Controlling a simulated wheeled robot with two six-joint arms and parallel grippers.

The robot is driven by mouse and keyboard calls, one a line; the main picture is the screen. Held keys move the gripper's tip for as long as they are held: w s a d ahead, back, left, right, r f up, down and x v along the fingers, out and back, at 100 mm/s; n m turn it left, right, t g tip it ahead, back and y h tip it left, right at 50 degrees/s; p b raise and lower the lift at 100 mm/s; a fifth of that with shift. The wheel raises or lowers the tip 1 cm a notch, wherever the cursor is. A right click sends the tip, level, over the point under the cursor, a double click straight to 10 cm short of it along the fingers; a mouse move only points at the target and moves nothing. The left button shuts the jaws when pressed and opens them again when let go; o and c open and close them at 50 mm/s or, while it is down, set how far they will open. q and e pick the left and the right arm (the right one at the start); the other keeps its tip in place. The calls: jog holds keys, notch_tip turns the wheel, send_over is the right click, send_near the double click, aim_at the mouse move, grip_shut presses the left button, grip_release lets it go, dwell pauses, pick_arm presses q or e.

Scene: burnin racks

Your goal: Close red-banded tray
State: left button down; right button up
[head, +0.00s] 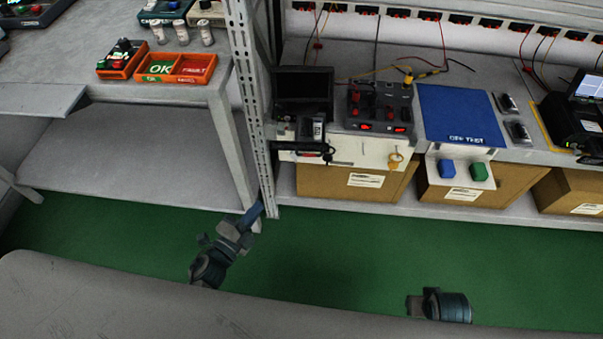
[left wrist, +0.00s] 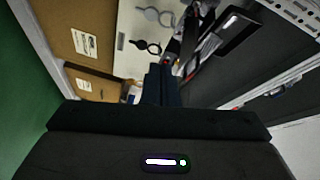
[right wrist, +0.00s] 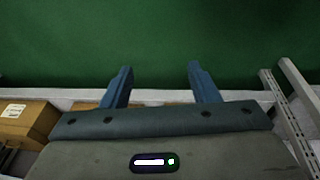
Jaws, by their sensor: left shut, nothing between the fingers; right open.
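I cannot make out for sure a tray with a red band in any view. My left gripper (head: 252,214) is low beside the foot of the perforated post, its blue fingers together and empty. In the left wrist view its fingers (left wrist: 160,70) are shut in front of a white panel with dark rings (left wrist: 128,45); whether they touch anything is unclear. My right gripper (head: 438,305) is low at the front right, over the green floor. In the right wrist view its fingers (right wrist: 160,75) are apart with nothing between them.
A perforated metal post (head: 246,100) divides the left table (head: 130,110) from the right bench. An orange sorting tray (head: 178,79) marked OK stands on the left table. Cardboard boxes (head: 345,183) fill the shelf under the bench. Green floor (head: 340,250) lies clear in front.

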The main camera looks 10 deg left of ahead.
aim_at(304, 127)
pick_arm(q)
jog(key=s+d+r+m+g+h+b, duration=0.1)
jog(key=s+d+r+m+h, duration=0.1)
jog(key=d+r+m+h, duration=0.4)
pick_arm(e)
notch_tip(304, 127, up, 6)
pick_arm(q)
jog(key=w+d+r+m+p, duration=0.1)
jog(key=w+d+r, duration=0.2)
jog(key=w, duration=0.8)
jog(key=shift+w+d+m+y+p, duration=0.3)
jog(key=shift+w+d+m+y, duration=0.1)
jog(key=shift+d, duration=0.6)
pick_arm(e)
jog(key=shift+s+a+f, duration=0.1)
jog(key=shift+s+f, duration=0.05)
jog(key=shift+f, duration=1.15)
jog(key=shift+s+f, duration=0.15)
jog(key=shift+f, duration=1.15)
